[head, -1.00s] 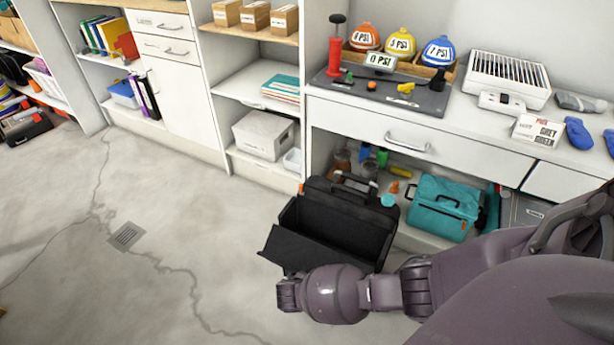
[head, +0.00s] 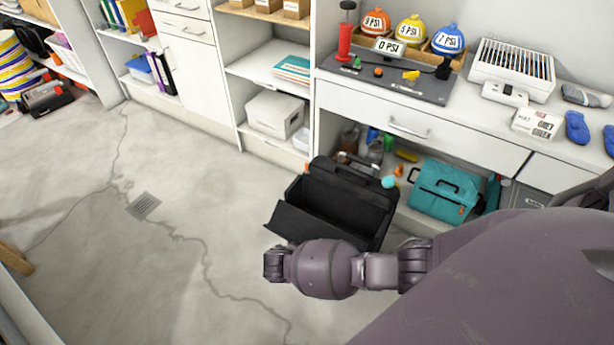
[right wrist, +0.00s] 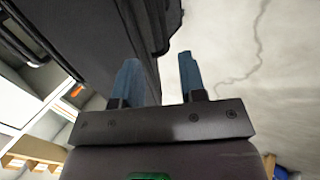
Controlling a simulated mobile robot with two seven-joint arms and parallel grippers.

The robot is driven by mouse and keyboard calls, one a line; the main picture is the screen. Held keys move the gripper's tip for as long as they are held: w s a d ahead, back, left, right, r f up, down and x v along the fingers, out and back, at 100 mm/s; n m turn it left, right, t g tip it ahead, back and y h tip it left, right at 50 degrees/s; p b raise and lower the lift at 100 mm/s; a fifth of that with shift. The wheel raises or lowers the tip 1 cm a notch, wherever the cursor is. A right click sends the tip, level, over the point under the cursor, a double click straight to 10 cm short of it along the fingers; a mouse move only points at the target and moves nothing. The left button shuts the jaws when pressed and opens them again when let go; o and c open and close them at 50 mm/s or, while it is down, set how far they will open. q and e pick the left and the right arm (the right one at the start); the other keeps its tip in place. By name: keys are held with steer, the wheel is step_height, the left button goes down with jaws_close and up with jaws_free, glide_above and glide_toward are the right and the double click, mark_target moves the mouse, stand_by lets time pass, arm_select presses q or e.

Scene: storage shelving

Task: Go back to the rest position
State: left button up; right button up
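My right arm (head: 325,269) reaches in from the right in the head view, in front of an open black case (head: 335,200) on the floor. My right gripper does not show in that view. A large dark surface lies close behind and left of the fingers, with pale floor to the right. My left gripper is not in view.
A white counter (head: 428,138) with a pump and coloured gauge balls runs along the right. A teal bag (head: 443,190) stands on the lower shelf. Open concrete floor (head: 110,265) with a drain (head: 143,207) lies left. A wooden piece (head: 15,258) is at the left edge.

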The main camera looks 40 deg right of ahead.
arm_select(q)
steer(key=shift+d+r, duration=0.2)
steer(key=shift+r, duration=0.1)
arm_select(e)
steer(key=shift+s+a+r, duration=0.25)
steer(key=shift+a+r, duration=0.15)
steer(key=shift+r, duration=0.1)
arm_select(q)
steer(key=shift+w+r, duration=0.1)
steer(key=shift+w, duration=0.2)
